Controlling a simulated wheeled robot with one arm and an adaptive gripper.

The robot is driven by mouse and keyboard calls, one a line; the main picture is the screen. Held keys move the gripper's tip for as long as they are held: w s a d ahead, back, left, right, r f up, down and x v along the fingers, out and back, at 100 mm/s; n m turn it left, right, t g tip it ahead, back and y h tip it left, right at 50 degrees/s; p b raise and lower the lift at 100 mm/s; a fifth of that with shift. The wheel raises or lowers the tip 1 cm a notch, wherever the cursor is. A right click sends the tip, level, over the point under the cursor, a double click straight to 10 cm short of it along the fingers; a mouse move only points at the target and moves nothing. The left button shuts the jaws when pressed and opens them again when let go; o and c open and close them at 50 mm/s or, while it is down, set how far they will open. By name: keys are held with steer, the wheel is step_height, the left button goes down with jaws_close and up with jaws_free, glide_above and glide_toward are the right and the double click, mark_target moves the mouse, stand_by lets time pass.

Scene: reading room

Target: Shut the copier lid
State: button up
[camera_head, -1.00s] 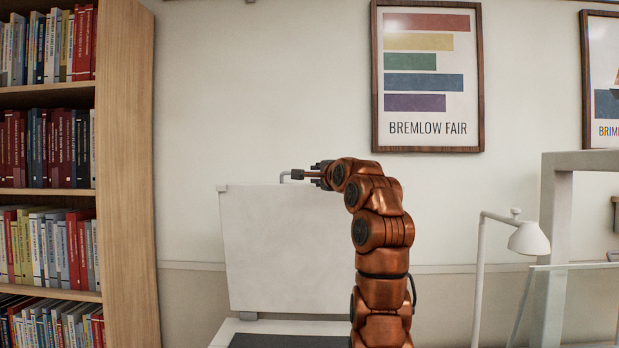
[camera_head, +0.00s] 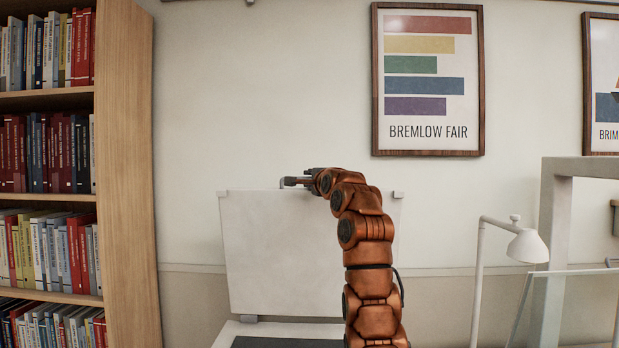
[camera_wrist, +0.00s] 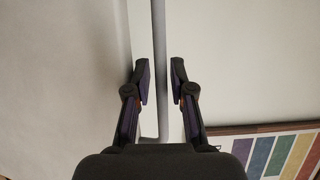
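The copier lid (camera_head: 270,255) is a white panel standing upright, raised above the copier's dark glass bed (camera_head: 285,342) in the head view. A grey bar handle (camera_head: 283,183) is at its top edge. My gripper (camera_head: 295,182) is at this top edge, by the handle. In the wrist view, the grey handle bar (camera_wrist: 159,60) runs between the two fingers of my gripper (camera_wrist: 160,82). The fingers are apart, one on each side of the bar, with narrow gaps showing. My arm covers the lid's right part in the head view.
A bookshelf (camera_head: 128,170) stands at the left. A white desk lamp (camera_head: 528,245) and a pale grey frame (camera_head: 556,230) are at the right. Framed posters (camera_head: 428,78) hang on the wall behind. Open space lies left of the lid.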

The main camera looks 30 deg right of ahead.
steer(key=shift+w, duration=0.15)
steer(key=shift+c, duration=0.2)
jaws_close()
stand_by(0.4)
